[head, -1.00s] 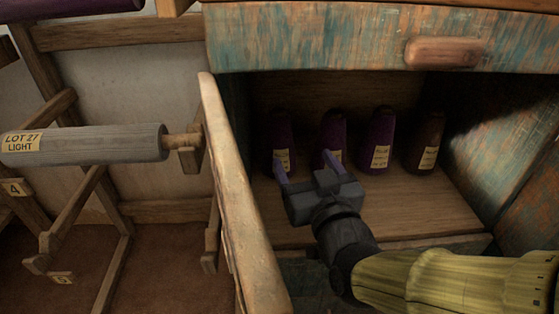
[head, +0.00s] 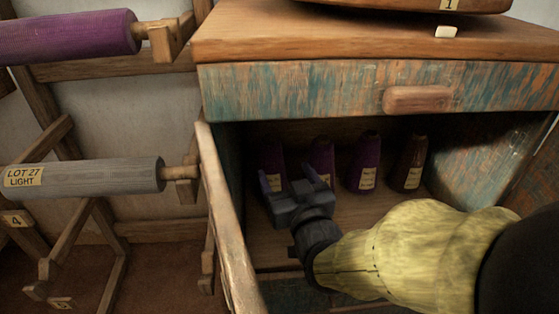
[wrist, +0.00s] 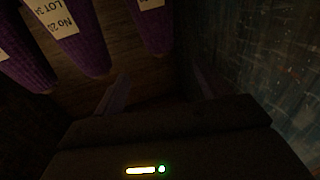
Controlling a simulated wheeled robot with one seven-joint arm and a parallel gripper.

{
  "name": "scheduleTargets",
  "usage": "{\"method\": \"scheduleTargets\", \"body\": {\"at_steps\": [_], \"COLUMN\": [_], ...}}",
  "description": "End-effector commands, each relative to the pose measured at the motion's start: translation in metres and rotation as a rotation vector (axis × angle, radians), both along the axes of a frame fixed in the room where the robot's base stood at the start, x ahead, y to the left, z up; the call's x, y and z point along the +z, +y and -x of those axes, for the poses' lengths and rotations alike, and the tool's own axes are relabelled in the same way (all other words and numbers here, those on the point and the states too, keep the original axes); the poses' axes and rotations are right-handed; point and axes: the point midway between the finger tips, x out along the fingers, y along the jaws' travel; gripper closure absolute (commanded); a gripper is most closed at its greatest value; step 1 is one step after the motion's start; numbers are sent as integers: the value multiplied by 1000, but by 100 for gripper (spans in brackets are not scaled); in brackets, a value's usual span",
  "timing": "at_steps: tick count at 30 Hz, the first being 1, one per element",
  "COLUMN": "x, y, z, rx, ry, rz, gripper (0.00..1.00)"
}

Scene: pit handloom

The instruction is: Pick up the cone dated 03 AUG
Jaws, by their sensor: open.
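Several cones stand upright in a row inside the open cupboard. In the head view they are a left purple cone (head: 270,153), a second purple cone (head: 321,150), a third purple cone (head: 364,160) and a brown cone (head: 411,160) at the right. Each has a pale label, but no date is legible, so I cannot tell which is 03 AUG. My gripper (head: 290,175) is open and empty, in front of the two left cones.
The cupboard's wooden side edge (head: 225,215) is close on the left and its painted front (head: 300,90) is above. A painted wall (wrist: 250,60) is close at the right of the wrist view. A grey LOT 27 LIGHT roll (head: 90,175) sits on a rack outside.

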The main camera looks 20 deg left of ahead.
Motion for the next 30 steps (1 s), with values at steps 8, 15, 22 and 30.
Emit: {"method": "scheduleTargets", "body": {"at_steps": [8,15,22,30], "x": [7,7,6,5], "y": [6,11,13,14], "z": [-6,-10,-13,-16], "rx": [-9,-10,-7,-2], "ry": [-2,-2,-2,0], "rz": [6,6,6,4], "gripper": [26,26,26,26]}}
